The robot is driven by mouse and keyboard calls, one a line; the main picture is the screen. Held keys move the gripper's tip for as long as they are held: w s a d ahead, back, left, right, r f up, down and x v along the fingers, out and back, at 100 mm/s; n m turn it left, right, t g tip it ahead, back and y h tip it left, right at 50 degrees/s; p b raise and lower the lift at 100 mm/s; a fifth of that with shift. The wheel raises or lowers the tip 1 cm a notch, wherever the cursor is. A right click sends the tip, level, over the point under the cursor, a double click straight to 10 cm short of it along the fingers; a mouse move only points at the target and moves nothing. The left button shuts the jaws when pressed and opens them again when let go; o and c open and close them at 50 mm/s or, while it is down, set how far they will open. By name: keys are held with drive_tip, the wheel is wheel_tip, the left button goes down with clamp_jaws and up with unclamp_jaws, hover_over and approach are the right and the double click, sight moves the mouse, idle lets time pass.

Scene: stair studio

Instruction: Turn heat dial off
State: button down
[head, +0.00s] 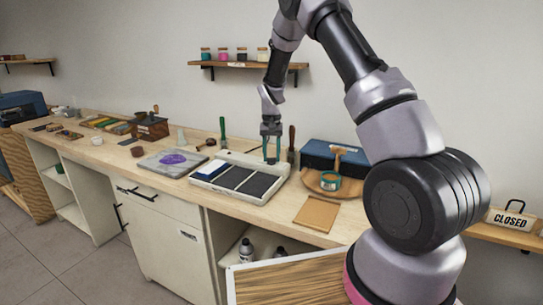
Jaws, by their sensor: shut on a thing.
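A low white appliance (282,172) with several dark flat panels on top stands on the long workbench in the head view. My gripper (271,160) points down at the back right part of this appliance. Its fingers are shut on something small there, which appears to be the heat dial. The fingers hide the dial, so its setting cannot be read.
A grey slab with a purple patch (173,158) lies left of the appliance. Upright tools, a blue box (318,154), a round wooden board with a teal-rimmed container (331,181) and a brown sheet (316,214) are close by. A shelf with jars (245,65) hangs above.

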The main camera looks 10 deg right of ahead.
drive_tip(key=shift+n, duration=0.6)
drive_tip(key=shift+c, duration=2)
unclamp_jaws()
drive_tip(key=shift+r, duration=0.1)
wheel_tip(320, 180, up, 11)
